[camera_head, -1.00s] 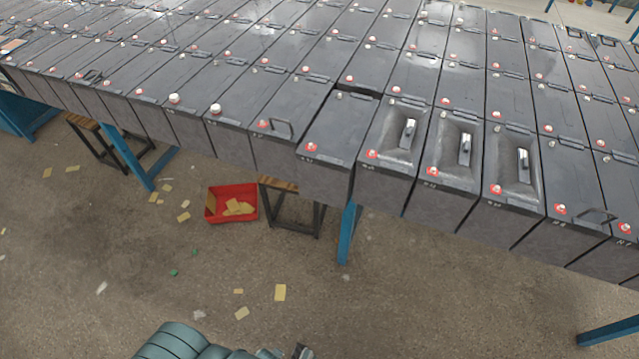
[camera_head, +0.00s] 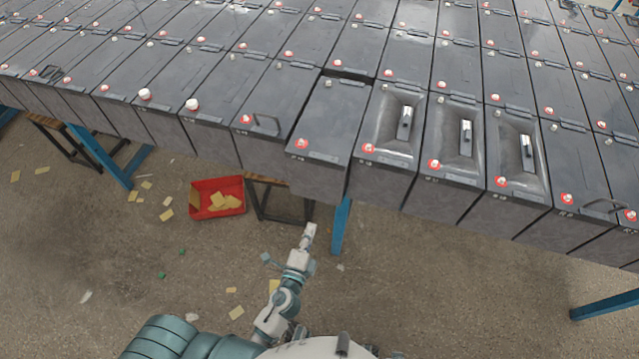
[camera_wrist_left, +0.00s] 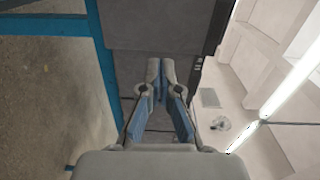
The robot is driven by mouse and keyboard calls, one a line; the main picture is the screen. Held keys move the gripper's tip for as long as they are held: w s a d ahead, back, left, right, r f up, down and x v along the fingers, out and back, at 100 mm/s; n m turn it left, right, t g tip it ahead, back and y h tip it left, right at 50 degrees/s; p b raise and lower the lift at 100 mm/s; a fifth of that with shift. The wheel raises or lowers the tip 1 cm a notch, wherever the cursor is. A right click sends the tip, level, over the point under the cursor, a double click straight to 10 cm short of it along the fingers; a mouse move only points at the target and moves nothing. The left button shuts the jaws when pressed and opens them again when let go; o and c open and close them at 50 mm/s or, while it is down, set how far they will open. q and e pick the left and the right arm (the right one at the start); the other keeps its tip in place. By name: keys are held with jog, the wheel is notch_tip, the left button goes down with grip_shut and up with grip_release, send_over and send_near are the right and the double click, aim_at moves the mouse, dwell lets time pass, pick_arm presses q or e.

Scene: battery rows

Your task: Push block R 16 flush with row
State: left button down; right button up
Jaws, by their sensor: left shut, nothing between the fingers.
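The block that juts out toward me from the front row (camera_head: 330,120) is dark grey, with a red-ringed terminal at its near left corner. I take it to be R 16, though its label is too small to read surely. A gap shows behind its far edge. My left gripper (camera_head: 310,229) is shut and empty, below and in front of this block, apart from it in the head view. In the left wrist view the closed fingertips (camera_wrist_left: 161,64) point at a dark block face (camera_wrist_left: 160,30); I cannot tell whether they touch. My right gripper is not in view.
A blue table leg (camera_head: 341,228) and a wood-topped stand (camera_head: 265,180) are under the row. A red bin (camera_head: 218,213) with yellow pieces sits on the floor.

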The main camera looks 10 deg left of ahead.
pick_arm(q)
jog(key=p, duration=0.2)
send_near(329, 184)
jog(key=w, duration=0.6)
jog(key=shift+w+a+f, duration=0.2)
jog(key=shift+w+f, duration=0.05)
jog(key=shift+w, duration=0.05)
jog(key=shift+w+d, duration=0.35)
jog(key=shift+d, duration=0.05)
jog(key=shift+d+r, duration=0.1)
jog(key=shift+d, duration=0.45)
jog(key=shift+w, duration=0.1)
jog(key=w, duration=0.2)
jog(key=w+a, duration=0.1)
jog(key=w, duration=0.1)
jog(key=shift+w+a+b, duration=0.1)
jog(key=shift+w+b, duration=0.15)
jog(key=shift+b, duration=0.15)
jog(key=shift+r, duration=0.15)
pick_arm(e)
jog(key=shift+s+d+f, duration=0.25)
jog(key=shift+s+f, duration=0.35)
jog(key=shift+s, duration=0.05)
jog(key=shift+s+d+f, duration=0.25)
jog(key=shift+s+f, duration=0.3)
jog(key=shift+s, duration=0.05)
